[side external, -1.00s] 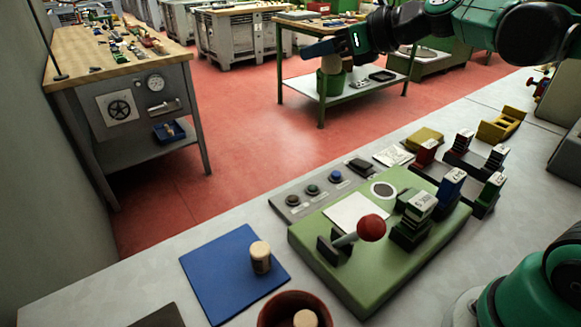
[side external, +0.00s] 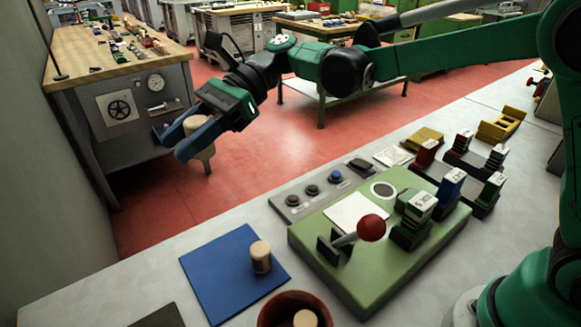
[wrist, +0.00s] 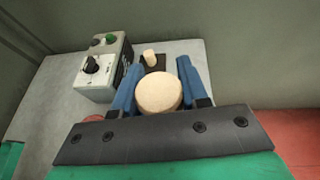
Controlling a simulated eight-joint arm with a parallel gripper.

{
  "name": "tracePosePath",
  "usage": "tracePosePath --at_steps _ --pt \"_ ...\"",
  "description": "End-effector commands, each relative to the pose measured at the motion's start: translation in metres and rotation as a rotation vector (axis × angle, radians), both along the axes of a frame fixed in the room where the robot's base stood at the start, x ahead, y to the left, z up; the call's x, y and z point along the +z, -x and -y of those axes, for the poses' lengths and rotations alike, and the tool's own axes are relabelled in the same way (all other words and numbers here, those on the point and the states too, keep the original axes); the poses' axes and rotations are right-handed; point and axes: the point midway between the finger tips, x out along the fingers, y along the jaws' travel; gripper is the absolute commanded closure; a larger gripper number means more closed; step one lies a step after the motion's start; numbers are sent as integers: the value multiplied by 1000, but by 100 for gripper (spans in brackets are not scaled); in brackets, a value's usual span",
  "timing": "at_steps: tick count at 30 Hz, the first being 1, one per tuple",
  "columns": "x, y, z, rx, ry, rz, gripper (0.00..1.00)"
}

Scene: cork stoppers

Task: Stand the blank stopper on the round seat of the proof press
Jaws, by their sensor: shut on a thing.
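My gripper (side external: 178,140) is shut on a plain cork stopper (side external: 202,143) and holds it in the air, left of and well away from the press. In the wrist view the stopper (wrist: 158,93) sits between the two blue fingers, its pale end showing no mark. The green proof press (side external: 350,268) lies on the pale bench. Its round seat (side external: 383,190) is a white disc with a dark ring, and it is empty. A red-knobbed lever (side external: 371,228) rises in front of the seat.
Another stopper (side external: 261,260) stands on a blue mat (side external: 215,275). A red bowl (side external: 272,312) holds a stopper. Coloured stamps (side external: 450,187) crowd the press's right side. The wrist view shows a grey control box (wrist: 95,78) and a small stopper (wrist: 150,57) on a dark pad.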

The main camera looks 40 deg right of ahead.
Motion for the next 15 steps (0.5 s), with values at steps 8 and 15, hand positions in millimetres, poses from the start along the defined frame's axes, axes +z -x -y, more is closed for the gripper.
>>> tracePosePath --at_steps 8,15 --pt "-4 0 0 -4 1 -1 100" --pt "-57 -1 1 -5 1 -1 100"
